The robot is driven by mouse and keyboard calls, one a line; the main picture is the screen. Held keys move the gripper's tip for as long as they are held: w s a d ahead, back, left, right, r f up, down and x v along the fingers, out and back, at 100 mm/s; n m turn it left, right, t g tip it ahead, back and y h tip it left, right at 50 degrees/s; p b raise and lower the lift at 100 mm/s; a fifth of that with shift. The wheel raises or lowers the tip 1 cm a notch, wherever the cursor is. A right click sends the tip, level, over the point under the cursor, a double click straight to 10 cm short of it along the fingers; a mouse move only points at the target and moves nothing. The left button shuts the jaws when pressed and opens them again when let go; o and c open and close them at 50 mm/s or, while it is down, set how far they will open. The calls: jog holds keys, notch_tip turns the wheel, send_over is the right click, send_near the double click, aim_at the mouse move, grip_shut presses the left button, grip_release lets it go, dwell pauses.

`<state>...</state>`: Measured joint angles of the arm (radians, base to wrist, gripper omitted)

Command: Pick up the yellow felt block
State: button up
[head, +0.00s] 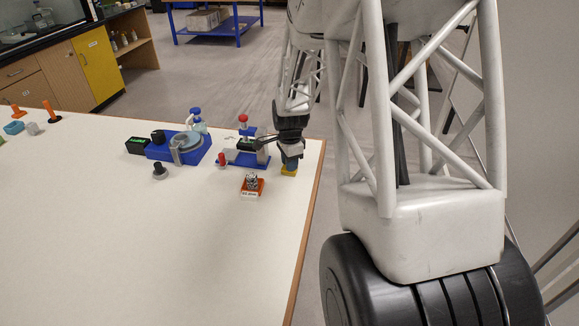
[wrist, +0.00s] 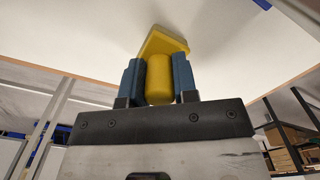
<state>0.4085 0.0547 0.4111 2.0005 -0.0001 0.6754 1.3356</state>
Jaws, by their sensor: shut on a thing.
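The yellow felt block (wrist: 165,42) has a flat yellow base and a rounded yellow grip (wrist: 159,80). In the wrist view the two blue fingers of my gripper (wrist: 159,82) are shut on the rounded grip, one on each side. In the head view the yellow block (head: 289,171) shows below my gripper (head: 291,162), near the right edge of the white table. I cannot tell whether its base touches the table top.
Left of my gripper stand a blue-based device with a red knob (head: 243,118) and a small orange-and-white item (head: 252,186). Further left are a larger blue device (head: 180,148) and a dark knob (head: 160,169). The white table's (head: 150,260) front is clear.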

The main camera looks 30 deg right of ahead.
jog(key=shift+r, duration=0.75)
notch_tip(320, 180, up, 2)
jog(key=shift+r, duration=0.15)
jog(key=s+a, duration=0.2)
jog(key=s, duration=0.3)
jog(key=s+a, duration=0.2)
jog(key=s, duration=0.2)
jog(key=s+a+r, duration=0.1)
jog(key=s+a, duration=0.1)
jog(key=s, duration=0.3)
jog(key=shift+s+a+r, duration=0.1)
jog(key=shift+s, duration=0.25)
